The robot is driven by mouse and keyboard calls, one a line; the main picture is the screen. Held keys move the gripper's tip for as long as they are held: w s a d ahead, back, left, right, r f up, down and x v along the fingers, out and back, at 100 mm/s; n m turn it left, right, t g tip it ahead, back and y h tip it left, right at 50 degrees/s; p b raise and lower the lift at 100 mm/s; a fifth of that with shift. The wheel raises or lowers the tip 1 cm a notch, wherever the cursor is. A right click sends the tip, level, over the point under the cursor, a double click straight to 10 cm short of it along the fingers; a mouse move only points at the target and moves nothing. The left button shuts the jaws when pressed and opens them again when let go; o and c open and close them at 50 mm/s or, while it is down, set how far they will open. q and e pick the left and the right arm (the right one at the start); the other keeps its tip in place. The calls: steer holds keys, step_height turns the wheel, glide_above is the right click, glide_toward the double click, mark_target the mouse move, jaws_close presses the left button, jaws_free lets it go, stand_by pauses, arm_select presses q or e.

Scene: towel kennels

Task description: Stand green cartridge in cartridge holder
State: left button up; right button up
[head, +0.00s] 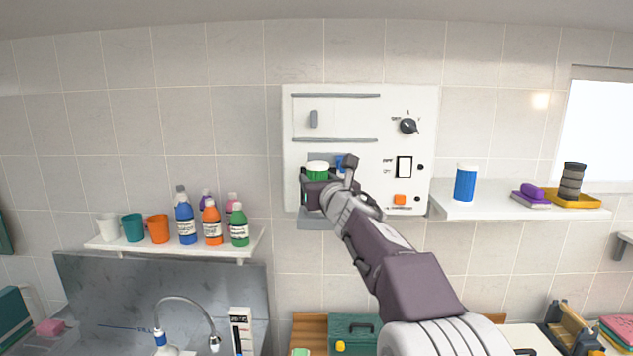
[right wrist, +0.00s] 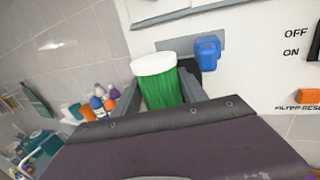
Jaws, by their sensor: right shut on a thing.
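The green cartridge (head: 317,173), with a white cap, is upright in front of the white wall panel, left of its middle. It also shows in the right wrist view (right wrist: 160,90). My right gripper (head: 318,186) is shut on it, with one finger on each side. A grey bracket with a ledge (head: 316,224), apparently the cartridge holder, is at the panel's lower left. My gripper hides the cartridge's base, so I cannot tell whether it touches the ledge. My left gripper is out of view.
A blue lever (right wrist: 207,52) is just right of the cartridge. The white panel (head: 360,105) also carries a dial, a switch and an orange button (head: 399,199). A blue cartridge (head: 465,184) stands on the right shelf (head: 485,210). Bottles and cups line the left shelf (head: 180,243).

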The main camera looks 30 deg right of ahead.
steer(key=w, duration=0.1)
steer(key=w+d, duration=0.1)
steer(key=w, duration=0.1)
steer(key=shift+d+f, duration=0.25)
steer(key=shift+f, duration=0.05)
steer(key=shift+w+d+f+p, duration=0.1)
steer(key=shift+w+d+p, duration=0.3)
steer(key=shift+w, duration=0.1)
steer(key=shift+w+d+f, duration=0.1)
steer(key=shift+w+f, duration=0.05)
steer(key=shift+f, duration=0.05)
steer(key=shift+f+b, duration=0.6)
steer(key=shift+b, duration=0.2)
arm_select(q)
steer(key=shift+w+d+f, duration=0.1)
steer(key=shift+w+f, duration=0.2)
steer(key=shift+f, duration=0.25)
arm_select(e)
steer(key=shift+f, duration=0.25)
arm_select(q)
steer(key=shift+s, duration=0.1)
arm_select(e)
steer(key=o, duration=1.5)
